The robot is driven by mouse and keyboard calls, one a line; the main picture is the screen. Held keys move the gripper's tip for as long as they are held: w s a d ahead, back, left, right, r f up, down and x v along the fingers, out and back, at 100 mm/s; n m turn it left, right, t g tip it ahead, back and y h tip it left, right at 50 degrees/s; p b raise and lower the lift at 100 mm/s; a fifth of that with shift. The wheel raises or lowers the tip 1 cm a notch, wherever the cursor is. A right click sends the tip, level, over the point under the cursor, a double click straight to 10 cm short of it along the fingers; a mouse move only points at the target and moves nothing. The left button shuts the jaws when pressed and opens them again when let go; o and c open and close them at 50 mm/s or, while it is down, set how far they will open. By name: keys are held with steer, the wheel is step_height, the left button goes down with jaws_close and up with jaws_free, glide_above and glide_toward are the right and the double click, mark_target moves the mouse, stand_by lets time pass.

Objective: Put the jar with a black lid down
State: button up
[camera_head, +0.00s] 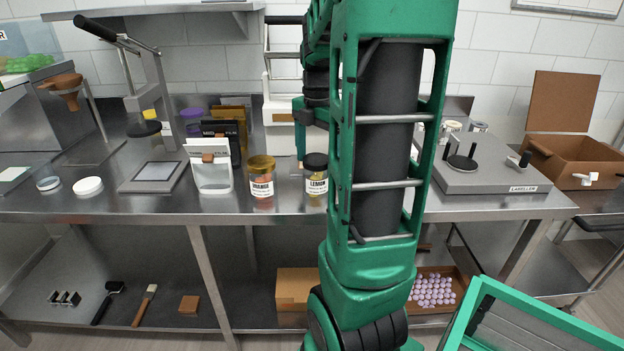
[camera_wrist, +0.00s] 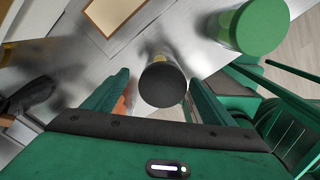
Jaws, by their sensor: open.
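A jar with a black lid (camera_head: 316,176), labelled LEMON, stands upright on the steel counter near its front edge in the head view. In the wrist view a jar with a black lid (camera_wrist: 163,84) is between the two fingers of my gripper (camera_wrist: 159,78), which are spread on either side. Gaps show between the lid and both fingers. The jar's label cannot be read there.
A green-lidded jar (camera_wrist: 255,27) is at the upper right in the wrist view, near the counter edge.

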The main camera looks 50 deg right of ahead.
mark_target(316, 174)
steer(key=shift+s+a+f, duration=0.1)
steer(key=shift+s+f, duration=0.05)
steer(key=shift+f, duration=2.45)
steer(key=c, duration=1.3)
steer(key=shift+o, duration=0.2)
steer(key=shift+r, duration=0.1)
